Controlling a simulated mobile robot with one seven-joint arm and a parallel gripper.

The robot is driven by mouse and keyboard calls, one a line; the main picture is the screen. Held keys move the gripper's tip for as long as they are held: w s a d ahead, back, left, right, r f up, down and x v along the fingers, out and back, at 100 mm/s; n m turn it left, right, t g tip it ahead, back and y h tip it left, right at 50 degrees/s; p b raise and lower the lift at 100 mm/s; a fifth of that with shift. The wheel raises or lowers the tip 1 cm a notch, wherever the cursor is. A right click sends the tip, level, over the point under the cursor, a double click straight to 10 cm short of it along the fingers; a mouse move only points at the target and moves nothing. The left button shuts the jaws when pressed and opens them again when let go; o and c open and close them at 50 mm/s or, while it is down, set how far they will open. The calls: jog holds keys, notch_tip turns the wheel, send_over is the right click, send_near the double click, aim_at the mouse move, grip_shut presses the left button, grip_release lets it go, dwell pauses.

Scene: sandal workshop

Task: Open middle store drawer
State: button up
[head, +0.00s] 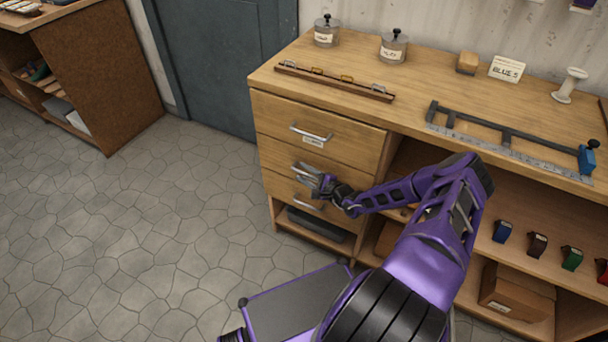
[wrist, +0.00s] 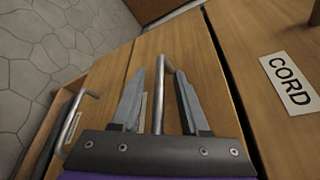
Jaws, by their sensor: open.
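The store drawers are a stack of wooden fronts at the left end of the bench. The middle drawer (head: 276,158) has a metal bar handle (wrist: 167,75), and its front looks closed. My gripper (head: 314,181) is at this drawer, jaws open. In the wrist view, my gripper (wrist: 160,95) has one finger on each side of the handle bar, with gaps showing. The middle drawer's label is mostly hidden behind a finger. The top drawer (head: 345,142) is shut and shows a CORD label (wrist: 287,79) in the wrist view.
The lower drawer's handle (head: 308,203) is just below my gripper, and shows at left in the wrist view (wrist: 72,122). A grey tray (head: 315,225) sits in the bottom opening. The stone floor (head: 170,220) to the left is clear.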

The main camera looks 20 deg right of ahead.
jog(key=shift+w, duration=0.15)
jog(key=shift+c, duration=0.3)
grip_shut()
dwell(1.1)
